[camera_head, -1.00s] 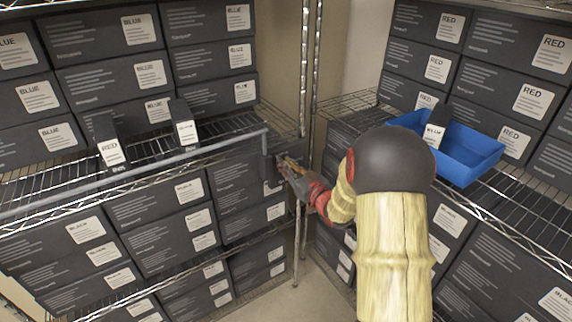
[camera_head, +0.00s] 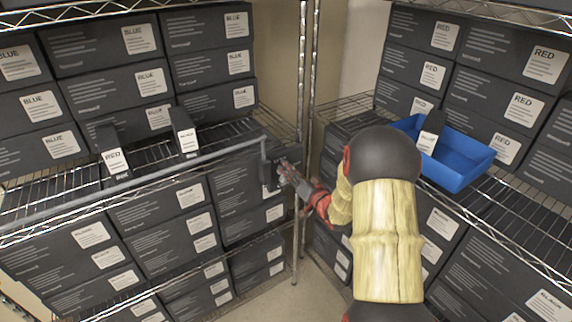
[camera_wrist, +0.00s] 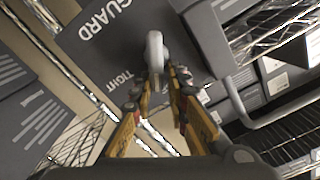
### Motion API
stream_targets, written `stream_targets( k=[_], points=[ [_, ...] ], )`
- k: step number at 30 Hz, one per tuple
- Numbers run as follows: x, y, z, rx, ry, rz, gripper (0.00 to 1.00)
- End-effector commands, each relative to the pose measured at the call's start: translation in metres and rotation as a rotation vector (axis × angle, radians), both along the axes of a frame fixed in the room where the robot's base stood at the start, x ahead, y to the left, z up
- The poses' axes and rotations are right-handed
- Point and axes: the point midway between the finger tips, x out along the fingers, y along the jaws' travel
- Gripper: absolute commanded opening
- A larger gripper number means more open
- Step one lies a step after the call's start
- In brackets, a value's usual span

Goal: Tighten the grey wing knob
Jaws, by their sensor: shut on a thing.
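The grey wing knob (camera_wrist: 155,45) stands out from a dark plate (camera_wrist: 105,50) lettered "GUARD" and "TIGHT" in the wrist view. My gripper (camera_wrist: 160,78) has its yellow-sided fingers on either side of the knob's near end and is shut on it. The fingertips partly cover the knob. In the head view my gripper (camera_head: 284,170) is at the dark plate (camera_head: 268,168) by the shelf corner. The knob itself is too small and covered to make out there.
A grey bar (camera_head: 130,178) runs along the left shelf's front from the plate. Two small boxes (camera_head: 113,155) (camera_head: 184,135) stand behind it. A blue bin (camera_head: 465,175) holding a small box sits on the right shelf. Shelf posts (camera_head: 302,110) stand close beside my gripper.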

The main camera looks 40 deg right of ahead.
Motion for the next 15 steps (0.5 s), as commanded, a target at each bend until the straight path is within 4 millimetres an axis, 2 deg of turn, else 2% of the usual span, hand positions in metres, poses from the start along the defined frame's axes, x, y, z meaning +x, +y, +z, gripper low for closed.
stream_targets(
  k=[1, 15],
  points=[
    [-0.002, -0.006, -0.003, 0.047, 0.009, -0.012, 0.0],
    [-0.004, -0.013, -0.015, 0.496, -0.005, -0.014, 0.0]
  ],
)
